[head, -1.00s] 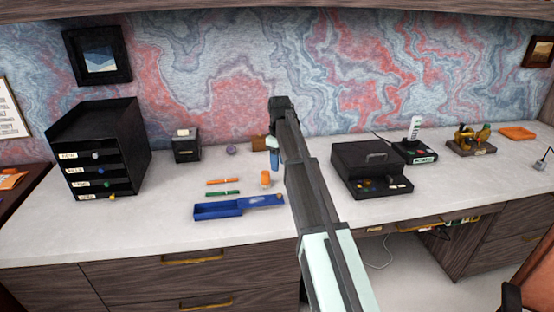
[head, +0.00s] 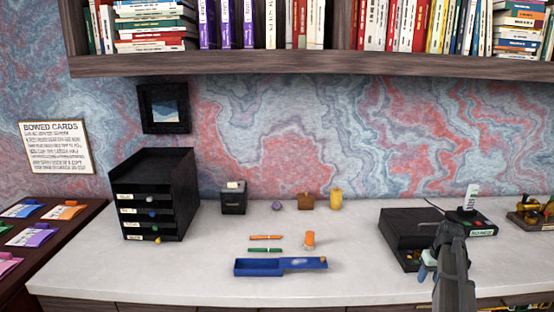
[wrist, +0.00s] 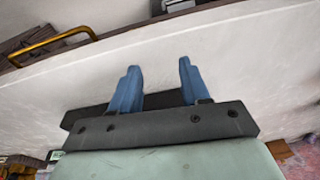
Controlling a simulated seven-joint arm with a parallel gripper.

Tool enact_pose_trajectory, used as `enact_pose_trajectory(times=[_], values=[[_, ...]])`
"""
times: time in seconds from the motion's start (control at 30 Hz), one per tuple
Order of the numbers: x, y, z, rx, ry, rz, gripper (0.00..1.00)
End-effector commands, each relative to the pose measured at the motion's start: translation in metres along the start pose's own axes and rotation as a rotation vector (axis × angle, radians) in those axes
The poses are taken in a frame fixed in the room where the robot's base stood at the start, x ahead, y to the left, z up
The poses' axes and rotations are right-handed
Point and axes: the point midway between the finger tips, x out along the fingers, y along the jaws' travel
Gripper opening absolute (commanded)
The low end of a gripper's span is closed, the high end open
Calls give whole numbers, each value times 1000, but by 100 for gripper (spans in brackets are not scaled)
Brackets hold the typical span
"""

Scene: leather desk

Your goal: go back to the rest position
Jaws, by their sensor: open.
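My gripper (wrist: 157,82) shows in the wrist view with its two blue fingers spread apart and nothing between them. Past the fingers lies the bare white desk top (wrist: 230,50), with its front edge and a brass drawer handle (wrist: 55,42) beyond. In the head view my gripper (head: 426,268) is at the lower right, in front of the black box (head: 397,222). My arm covers part of that box, and the fingertips are small there.
A blue tray (head: 256,268), an orange pen (head: 266,237), a green pen (head: 264,250) and an orange bottle (head: 308,240) are on the desk left of my arm. A black drawer unit (head: 152,190) stands further left. Bare desk lies between the tray and the black box.

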Motion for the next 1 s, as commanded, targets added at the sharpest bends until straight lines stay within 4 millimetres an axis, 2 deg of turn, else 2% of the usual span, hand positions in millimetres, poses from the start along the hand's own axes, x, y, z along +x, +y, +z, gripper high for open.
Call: enact_pose_trajectory(times=[0.03, 0.1, 0.5, 0.67, 0.77, 1.0], values=[[4, 15, 12, 39, 6, 2, 46], [9, 31, 21, 83, 15, 5, 46], [31, 86, 67, 252, 45, 14, 46], [50, 80, 79, 275, 32, 7, 46], [63, 70, 84, 274, 18, 2, 46], [102, 32, 99, 256, -31, -16, 46]])
